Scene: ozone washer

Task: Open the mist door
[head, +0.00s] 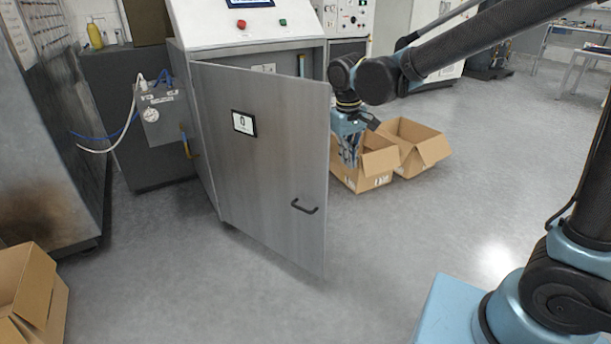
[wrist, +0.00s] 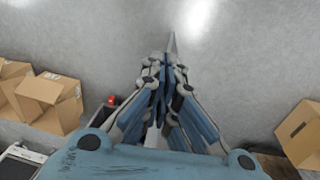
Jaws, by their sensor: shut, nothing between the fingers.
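The mist door (head: 262,165) is a large grey metal panel on the front of the washer cabinet. It stands swung out, with a gap between its free right edge and the cabinet. A black bar handle (head: 305,207) sits low near that free edge, and a small label plate (head: 243,123) is higher up. My gripper (head: 350,160) points down just right of the door's free edge, above handle height. In the wrist view my gripper (wrist: 166,62) has its fingers together with nothing between them. I cannot tell from the frames whether it touches the door.
The washer's sloped control panel (head: 245,22) is above the door. Open cardboard boxes (head: 415,148) stand on the floor behind my gripper, and another box (head: 30,295) is at the lower left. A grey cabinet (head: 40,150) stands left. The floor (head: 400,230) right of the door is clear.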

